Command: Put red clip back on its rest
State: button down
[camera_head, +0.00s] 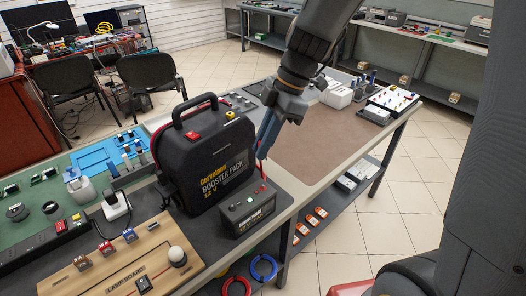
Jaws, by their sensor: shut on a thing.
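My gripper (262,154) reaches down beside the pack's right side, above the battery. It is shut on the red clip, of which only a thin red part (262,178) shows below the fingertips, close to the battery top. I cannot tell whether the clip touches the battery. The clip's rest is not clearly visible.
A wooden lamp board (125,268) lies at the front left. A green mat (40,200) with small parts and a blue tray (97,157) lie at the left. A brown mat (325,145) to the right is clear. Red and blue hose coils (263,268) are below the bench edge.

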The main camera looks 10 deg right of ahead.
jog(key=shift+r+p, duration=0.6)
jog(key=shift+r, duration=0.65)
